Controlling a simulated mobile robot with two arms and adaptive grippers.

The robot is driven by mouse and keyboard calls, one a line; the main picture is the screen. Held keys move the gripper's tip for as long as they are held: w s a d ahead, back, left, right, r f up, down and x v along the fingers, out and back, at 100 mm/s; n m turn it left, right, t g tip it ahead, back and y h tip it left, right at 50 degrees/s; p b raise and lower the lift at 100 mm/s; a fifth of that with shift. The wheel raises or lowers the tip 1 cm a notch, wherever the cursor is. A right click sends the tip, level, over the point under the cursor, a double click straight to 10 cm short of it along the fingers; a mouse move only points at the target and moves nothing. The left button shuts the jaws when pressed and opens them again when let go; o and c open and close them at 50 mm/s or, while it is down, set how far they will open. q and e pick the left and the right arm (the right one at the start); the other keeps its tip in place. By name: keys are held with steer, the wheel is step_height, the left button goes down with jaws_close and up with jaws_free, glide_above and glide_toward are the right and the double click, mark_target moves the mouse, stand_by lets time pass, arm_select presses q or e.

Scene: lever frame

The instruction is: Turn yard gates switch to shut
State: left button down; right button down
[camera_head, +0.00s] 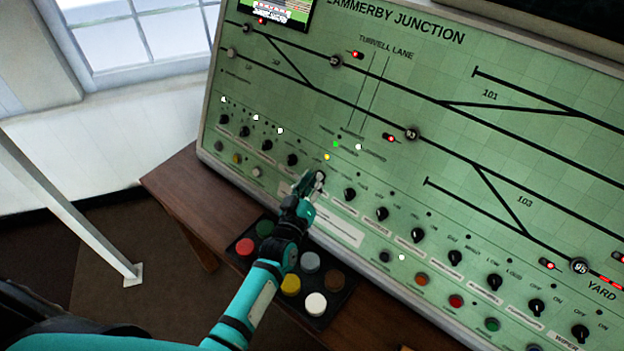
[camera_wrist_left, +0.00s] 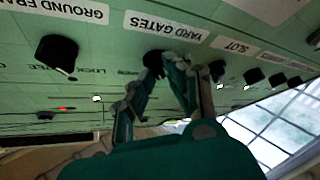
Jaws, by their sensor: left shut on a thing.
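The yard gates switch (camera_wrist_left: 152,62) is a small black rotary knob on the green panel, under the white label YARD GATES (camera_wrist_left: 165,25) in the left wrist view. My left gripper (camera_wrist_left: 166,63) is at this knob, its fingers closed on it. The fingers hide much of the knob, so its pointer direction is not clear. In the head view my left gripper (camera_head: 314,182) reaches up to the knob row and covers the switch. My right gripper is not in view.
Other black knobs stand close on both sides, such as one to the right (camera_head: 349,194) and one to the left (camera_head: 292,160). A black tray (camera_head: 268,267) with several coloured round buttons lies on the wooden desk (camera_head: 190,200) under my left arm. Lamps dot the panel (camera_head: 440,75).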

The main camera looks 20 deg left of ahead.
arm_select(q)
steer(key=shift+w+r, duration=0.15)
steer(key=shift+r, duration=0.3)
steer(key=c, duration=1.4)
jaws_free()
steer(key=shift+o, duration=0.2)
steer(key=shift+w+d+f, duration=0.1)
steer(key=shift+w, duration=0.05)
steer(key=shift+f, duration=0.15)
steer(key=s, duration=1.2)
steer(key=shift+a, duration=0.3)
steer(key=shift+s, duration=0.1)
